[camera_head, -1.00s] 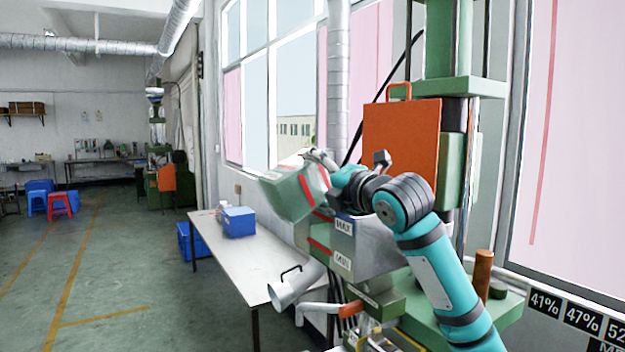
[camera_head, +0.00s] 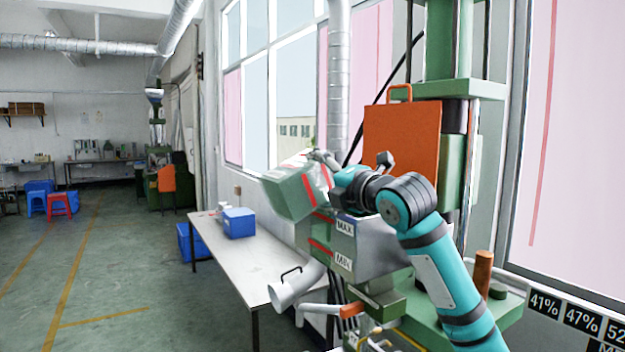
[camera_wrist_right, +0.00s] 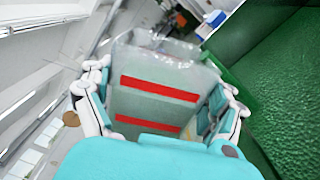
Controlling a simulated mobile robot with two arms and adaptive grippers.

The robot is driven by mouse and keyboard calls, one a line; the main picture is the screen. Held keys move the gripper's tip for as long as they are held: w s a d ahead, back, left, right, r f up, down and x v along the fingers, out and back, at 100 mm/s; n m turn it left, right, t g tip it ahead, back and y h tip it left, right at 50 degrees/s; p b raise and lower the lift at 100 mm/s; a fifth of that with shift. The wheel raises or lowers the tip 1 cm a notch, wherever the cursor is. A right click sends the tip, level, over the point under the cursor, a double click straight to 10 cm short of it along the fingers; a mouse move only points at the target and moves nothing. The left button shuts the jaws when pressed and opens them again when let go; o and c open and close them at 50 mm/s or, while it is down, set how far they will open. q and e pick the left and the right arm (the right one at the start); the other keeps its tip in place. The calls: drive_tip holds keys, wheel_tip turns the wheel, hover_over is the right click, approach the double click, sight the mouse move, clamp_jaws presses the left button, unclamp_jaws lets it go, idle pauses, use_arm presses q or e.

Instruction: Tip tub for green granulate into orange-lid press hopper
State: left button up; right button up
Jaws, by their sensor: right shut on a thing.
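A translucent tub (camera_head: 292,193) with a greenish wall and red stripes is held tilted above the press hopper (camera_head: 375,240). My right gripper (camera_head: 325,170) is shut on it. In the right wrist view the tub (camera_wrist_right: 155,95) sits between both fingers of the gripper (camera_wrist_right: 158,105). The hopper is a grey metal box with MAX and MIN labels and red marks. The orange panel (camera_head: 400,140) stands upright behind it, with a handle on top. Whether granulate is leaving the tub cannot be seen. My left gripper is not in view.
The green press (camera_head: 455,88) rises behind the hopper. A metal pipe (camera_head: 295,287) juts out below it. A long table (camera_head: 240,262) with a blue box (camera_head: 238,222) stands to the left. The floor (camera_head: 120,270) further left is open.

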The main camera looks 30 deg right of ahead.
drive_tip(key=shift+s+d+r+h, duration=0.1)
drive_tip(key=shift+d+r+h, duration=0.2)
drive_tip(key=shift+d+r, duration=0.5)
drive_tip(key=shift+d+f+m, duration=0.2)
drive_tip(key=shift+d+f, duration=0.1)
drive_tip(key=shift+d, duration=0.25)
drive_tip(key=shift+d+f+m, duration=0.2)
drive_tip(key=shift+d+f, duration=0.05)
drive_tip(key=shift+d, duration=0.25)
drive_tip(key=shift+a, duration=0.25)
drive_tip(key=shift+d, duration=0.7)
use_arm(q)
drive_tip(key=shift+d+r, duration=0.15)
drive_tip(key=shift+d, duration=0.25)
